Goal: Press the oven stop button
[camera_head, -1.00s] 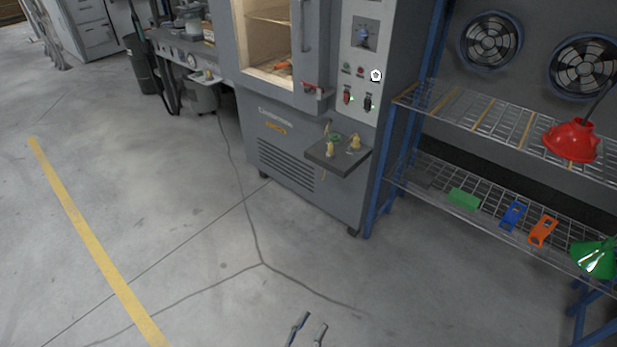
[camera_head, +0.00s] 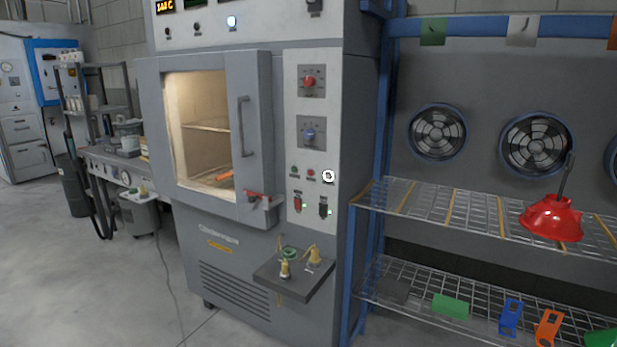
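The grey oven (camera_head: 240,240) stands in the middle of the view with a lit window in its door. Its light control panel (camera_head: 317,150) is right of the door. On the panel, a small red button (camera_head: 311,173) sits between a small green button (camera_head: 294,171) and a round white-marked spot (camera_head: 328,176). Their labels are too small to read, so I cannot tell which is the stop button. A red switch (camera_head: 297,204) and a black switch (camera_head: 323,207) are below, each near a green light. Neither of my grippers shows.
A small shelf (camera_head: 295,285) with brass-coloured fittings juts from the oven's front. On the right, a blue-framed wire rack (camera_head: 480,215) holds a red hood (camera_head: 551,218) and coloured pieces. A bench (camera_head: 105,165) stands at left. The floor (camera_head: 90,265) at front left is clear.

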